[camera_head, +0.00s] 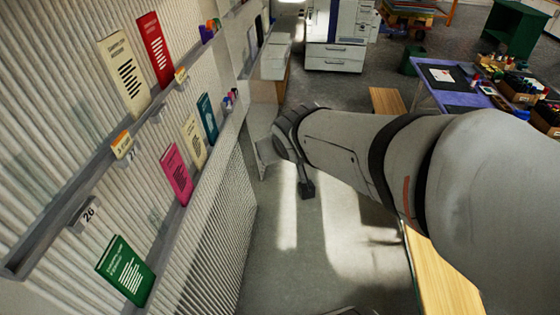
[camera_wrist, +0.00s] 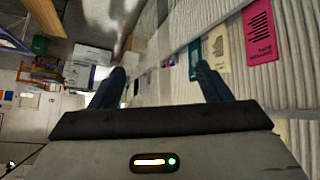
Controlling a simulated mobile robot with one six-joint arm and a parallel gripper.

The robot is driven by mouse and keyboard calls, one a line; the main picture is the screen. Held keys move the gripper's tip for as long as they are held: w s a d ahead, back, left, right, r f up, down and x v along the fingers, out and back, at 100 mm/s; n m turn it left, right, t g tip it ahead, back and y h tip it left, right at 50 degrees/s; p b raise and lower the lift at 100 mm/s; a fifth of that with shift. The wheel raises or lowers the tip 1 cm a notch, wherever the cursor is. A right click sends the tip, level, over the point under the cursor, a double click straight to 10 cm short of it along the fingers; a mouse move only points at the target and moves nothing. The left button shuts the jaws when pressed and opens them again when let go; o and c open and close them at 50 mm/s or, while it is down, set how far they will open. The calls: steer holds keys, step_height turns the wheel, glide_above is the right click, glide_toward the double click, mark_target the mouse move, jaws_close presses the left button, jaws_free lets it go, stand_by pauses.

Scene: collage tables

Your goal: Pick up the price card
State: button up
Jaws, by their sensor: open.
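Small cards with an orange top strip sit on the wall ledges in the head view: one (camera_head: 123,145) by the number 27 tag, another (camera_head: 181,76) on the same ledge farther back. They look like price cards; their print is too small to read. My gripper (camera_wrist: 158,86) is open and empty in the wrist view, with its two dark fingers spread wide. It points along the ribbed wall, and no price card shows clearly between its fingers. In the head view my arm reaches out right of the wall, apart from these cards.
Leaflets stand on the ledges: green (camera_head: 126,270), pink (camera_head: 176,173), cream (camera_head: 124,73), red (camera_head: 155,50) and teal (camera_head: 207,117). A number 26 tag (camera_head: 87,214) is on the lower left. A purple table (camera_head: 432,93) with boxes stands at the right. Floor (camera_head: 268,240) beside the wall is clear.

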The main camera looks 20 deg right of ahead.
steer(key=shift+o, duration=0.4)
steer(key=s+f+m+g, duration=0.1)
steer(key=s+f+g, duration=0.2)
steer(key=s, duration=1)
steer(key=shift+s+m+g+y, duration=0.3)
steer(key=shift+g+y, duration=0.1)
steer(key=shift+g, duration=0.8)
steer(key=a+f+m+g+y, duration=0.2)
steer(key=a+m+y, duration=0.15)
steer(key=a, duration=0.45)
steer(key=m+y+b, duration=0.3)
steer(key=m+y, duration=0.8)
steer(key=m, duration=0.1)
glide_toward(122, 141)
steer(key=s+f, duration=0.6)
steer(key=s, duration=0.4)
steer(key=w+a+r+m+t+p, duration=0.1)
steer(key=w+a+m, duration=0.1)
steer(key=w+a, duration=0.1)
steer(key=w+a+r+m+t+y+p, duration=0.1)
steer(key=w+a+m+t, duration=0.1)
steer(key=w+a, duration=0.1)
steer(key=w+a+r+m+t+y+p, duration=0.1)
steer(key=w+a+m+t, duration=0.1)
steer(key=w+a+m, duration=0.1)
steer(key=shift+w+r, duration=0.15)
steer(key=shift+w, duration=0.75)
steer(key=shift+w+a, duration=0.15)
steer(key=shift+a, duration=0.15)
